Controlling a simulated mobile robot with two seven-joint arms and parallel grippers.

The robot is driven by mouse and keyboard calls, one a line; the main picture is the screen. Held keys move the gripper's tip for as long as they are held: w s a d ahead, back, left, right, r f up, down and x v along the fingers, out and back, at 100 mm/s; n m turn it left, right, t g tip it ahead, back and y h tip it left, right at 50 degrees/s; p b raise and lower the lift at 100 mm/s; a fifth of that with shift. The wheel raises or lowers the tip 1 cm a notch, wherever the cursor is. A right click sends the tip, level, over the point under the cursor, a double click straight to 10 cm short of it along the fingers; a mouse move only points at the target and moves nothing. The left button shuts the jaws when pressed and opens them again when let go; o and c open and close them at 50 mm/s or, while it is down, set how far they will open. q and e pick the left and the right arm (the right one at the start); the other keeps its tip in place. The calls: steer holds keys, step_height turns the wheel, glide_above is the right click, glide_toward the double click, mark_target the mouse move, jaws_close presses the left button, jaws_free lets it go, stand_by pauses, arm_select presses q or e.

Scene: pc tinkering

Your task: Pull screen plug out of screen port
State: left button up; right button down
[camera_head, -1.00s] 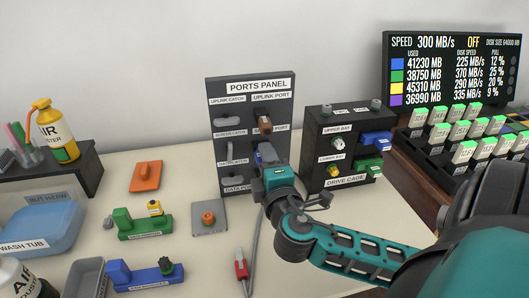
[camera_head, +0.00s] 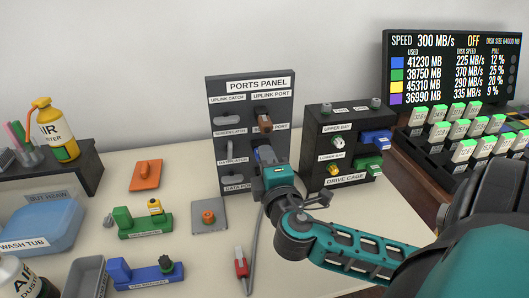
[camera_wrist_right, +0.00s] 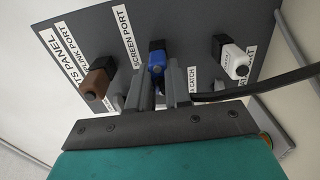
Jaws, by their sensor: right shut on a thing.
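The dark ports panel (camera_head: 284,92) stands upright at the back middle. The blue screen plug (camera_wrist_right: 156,66) sits at the port labelled screen port in the right wrist view. My right gripper (camera_wrist_right: 160,92) is shut on it, with a finger on either side. In the head view my right gripper (camera_head: 268,166) is in front of the panel and covers most of the plug and the port. I cannot tell whether the plug is fully seated. My left gripper is not in view.
A brown plug (camera_wrist_right: 96,83) is in the uplink port, and a white plug (camera_wrist_right: 233,58) is on the panel's other side. A black cable (camera_wrist_right: 270,88) crosses beside my gripper. The drive cage (camera_head: 315,145) stands close right of the panel. A red-ended cable (camera_head: 241,264) lies on the table.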

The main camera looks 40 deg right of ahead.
steer(key=shift+s+a+r, duration=0.1)
steer(key=shift+s, duration=0.1)
stand_by(0.6)
steer(key=shift+s+a, duration=0.15)
steer(key=shift+s, duration=0.15)
steer(key=shift+v, duration=2.15)
steer(key=s+a+r+p, duration=0.1)
steer(key=s+a+r, duration=0.2)
steer(key=s, duration=0.2)
steer(key=shift+d, duration=0.1)
